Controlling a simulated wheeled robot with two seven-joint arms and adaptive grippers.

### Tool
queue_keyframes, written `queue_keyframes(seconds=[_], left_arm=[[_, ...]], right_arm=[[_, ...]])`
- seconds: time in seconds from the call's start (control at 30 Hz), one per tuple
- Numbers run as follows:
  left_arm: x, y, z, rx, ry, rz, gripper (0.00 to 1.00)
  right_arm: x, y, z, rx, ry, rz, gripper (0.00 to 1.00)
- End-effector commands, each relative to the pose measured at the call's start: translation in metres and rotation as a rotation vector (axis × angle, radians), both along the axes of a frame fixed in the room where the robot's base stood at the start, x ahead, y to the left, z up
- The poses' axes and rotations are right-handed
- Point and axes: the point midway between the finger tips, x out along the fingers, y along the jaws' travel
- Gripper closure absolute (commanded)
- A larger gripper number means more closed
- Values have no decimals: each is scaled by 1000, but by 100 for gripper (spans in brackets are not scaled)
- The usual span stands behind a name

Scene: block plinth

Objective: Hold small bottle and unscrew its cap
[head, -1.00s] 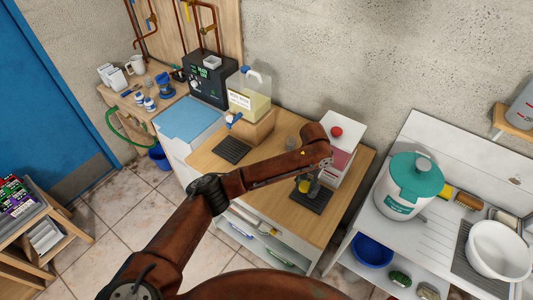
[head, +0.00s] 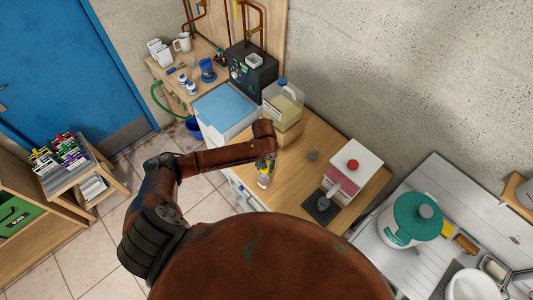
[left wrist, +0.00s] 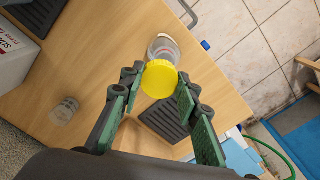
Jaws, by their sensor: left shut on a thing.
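The small bottle is clear with a yellow cap; it shows in the head view as a small yellow and pale shape (head: 264,180) at the end of my left arm. In the left wrist view its clear body (left wrist: 164,46) and round yellow cap (left wrist: 159,79) sit between my finger pads, the cap facing the camera. My left gripper (left wrist: 157,88) is shut on the bottle, over the front edge of the wooden counter (head: 287,190); it also shows in the head view (head: 267,168). The cap is on the bottle. My right gripper is in neither view.
A white box dispenser with a red knob (head: 353,164) stands at the counter's right, with a black mat (head: 322,208) before it. A small clear jar (head: 313,154) stands nearby. A jug of yellow liquid (head: 283,102) stands at the back left. The counter's middle is clear.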

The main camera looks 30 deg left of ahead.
Motion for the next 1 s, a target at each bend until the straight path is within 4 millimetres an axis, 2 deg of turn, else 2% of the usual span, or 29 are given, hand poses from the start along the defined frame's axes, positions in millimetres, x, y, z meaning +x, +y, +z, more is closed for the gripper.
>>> queue_keyframes(seconds=[0.1,0.27,1.0], left_arm=[[-7,5,3,2,1,8,99],[-8,-1,-1,2,0,-20,99],[-27,-59,-32,4,0,-331,99]], right_arm=[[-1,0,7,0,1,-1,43],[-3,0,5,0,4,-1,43],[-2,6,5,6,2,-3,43]])
